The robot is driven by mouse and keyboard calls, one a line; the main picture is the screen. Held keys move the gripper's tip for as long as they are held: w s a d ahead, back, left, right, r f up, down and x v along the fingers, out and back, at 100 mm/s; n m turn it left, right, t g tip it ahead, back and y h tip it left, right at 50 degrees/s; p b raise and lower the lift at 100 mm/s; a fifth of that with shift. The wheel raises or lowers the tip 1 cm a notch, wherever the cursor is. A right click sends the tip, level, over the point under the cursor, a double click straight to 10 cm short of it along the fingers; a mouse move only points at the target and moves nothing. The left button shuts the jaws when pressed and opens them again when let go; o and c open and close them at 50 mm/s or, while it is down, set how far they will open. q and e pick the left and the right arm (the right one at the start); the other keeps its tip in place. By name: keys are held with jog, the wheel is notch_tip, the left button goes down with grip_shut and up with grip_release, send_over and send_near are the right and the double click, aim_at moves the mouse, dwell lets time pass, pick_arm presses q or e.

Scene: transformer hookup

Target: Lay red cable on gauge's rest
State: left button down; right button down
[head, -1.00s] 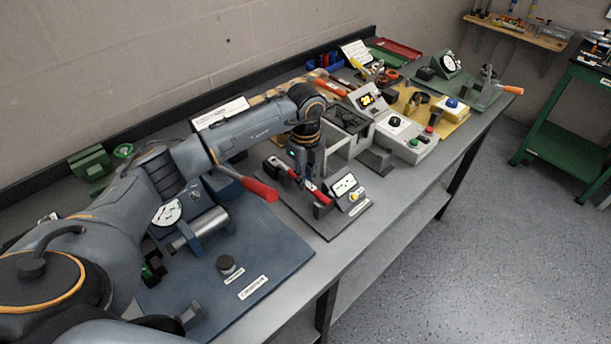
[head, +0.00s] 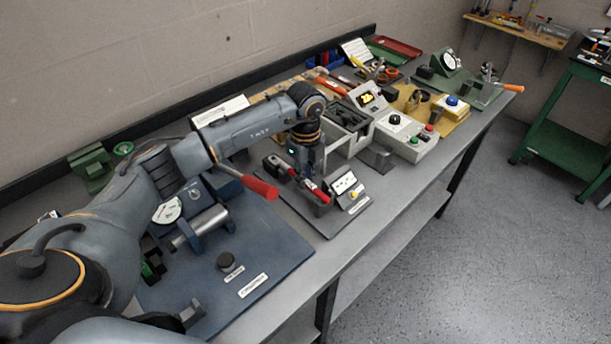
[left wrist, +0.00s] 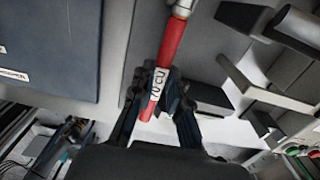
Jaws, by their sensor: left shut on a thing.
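The red cable (left wrist: 168,60) is a straight red piece with a white label and a bare silver end at the top of the left wrist view. My left gripper (left wrist: 158,100) is shut on it near the label. In the head view, my left gripper (head: 307,181) points down over the gauge's dark base plate (head: 325,226), with the red cable (head: 318,194) between its fingers. The gauge (head: 344,183), with a white display face, stands just right of the cable. Dark posts stand by the cable's ends; my gripper partly hides them, and I cannot tell whether the cable touches them. My right gripper is out of view.
A blue plate (head: 225,300) with a red-handled lever (head: 260,188) lies left of the gauge. A grey open-topped box (head: 345,130) and a control box with buttons (head: 408,138) stand behind it to the right. The bench's front edge is close to the gauge plate.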

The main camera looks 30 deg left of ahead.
pick_arm(q)
jog(key=shift+f, duration=0.1)
jog(key=c, duration=1.2)
grip_release()
jog(key=shift+r+p, duration=2.4)
jog(key=shift+r, duration=1.15)
jog(key=shift+f, duration=0.1)
